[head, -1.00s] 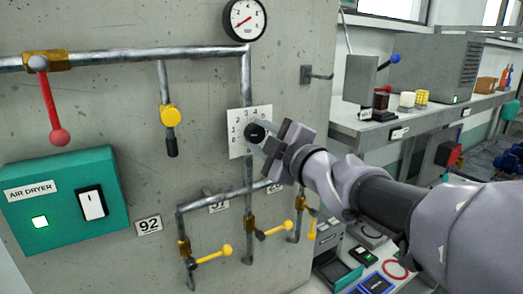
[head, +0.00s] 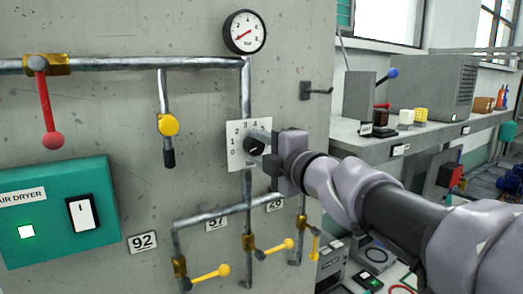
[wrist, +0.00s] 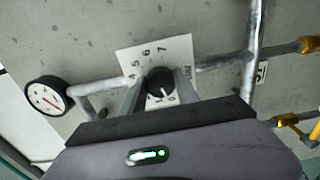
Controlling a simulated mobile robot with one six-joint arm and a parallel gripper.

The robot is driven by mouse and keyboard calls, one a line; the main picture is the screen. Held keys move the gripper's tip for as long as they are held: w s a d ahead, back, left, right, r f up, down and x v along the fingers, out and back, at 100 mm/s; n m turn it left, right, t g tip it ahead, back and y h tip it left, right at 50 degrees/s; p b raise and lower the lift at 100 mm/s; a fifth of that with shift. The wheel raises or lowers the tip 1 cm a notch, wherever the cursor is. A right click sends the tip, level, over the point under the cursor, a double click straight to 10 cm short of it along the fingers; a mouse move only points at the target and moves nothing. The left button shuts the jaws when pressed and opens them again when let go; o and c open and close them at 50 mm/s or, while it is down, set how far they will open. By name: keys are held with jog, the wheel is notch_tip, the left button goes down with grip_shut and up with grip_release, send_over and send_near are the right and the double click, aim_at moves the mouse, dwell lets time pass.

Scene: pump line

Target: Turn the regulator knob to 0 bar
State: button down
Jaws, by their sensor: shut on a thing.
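The black round regulator knob (head: 253,147) sits on a white numbered plate (head: 235,158) on the concrete wall. It also shows in the wrist view (wrist: 160,81), where a white pointer mark lies on its lower side, towards my gripper. The figures 5, 6 and 7 show on the plate's far side there. My gripper (head: 262,146) is shut on the knob, with one finger on each side. The fingers hide part of the plate. I cannot read the pointer's exact figure.
A round bar gauge (head: 245,32) above has its red needle pointing low left. Pipes run around the plate. Yellow-handled valves (head: 275,247) are below, a red-handled valve (head: 47,105) and a green air dryer box (head: 50,225) left. A hook (head: 316,90) and bench stand right.

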dwell(0.3)
jog(key=c, duration=0.9)
grip_release()
jog(key=v, duration=1.7)
jog(key=shift+s+p, duration=0.25)
jog(key=shift+p, duration=0.15)
